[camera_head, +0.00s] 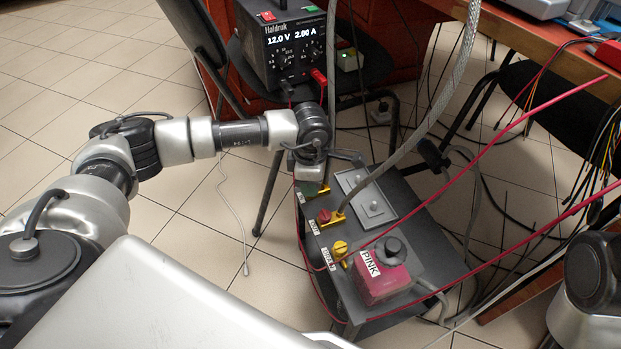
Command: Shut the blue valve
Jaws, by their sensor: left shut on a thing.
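No plainly blue valve shows. Three valves stand in a row along the left edge of a dark cart top (416,207). The nearest has a yellow handle (340,248), the middle one a red handle (324,216) on a yellow body. The far valve (324,190) shows a little yellow and dark green, and is mostly covered by my left gripper (310,180). That gripper reaches down over it from above and is shut on its handle; the fingertips are hard to make out. My right gripper is out of view.
A pink box with a black cap (384,274) stands at the cart's near end. A grey braided hose (408,149) rises from the middle valve. Thin red lines cross at right. Tiled floor at left is mostly clear.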

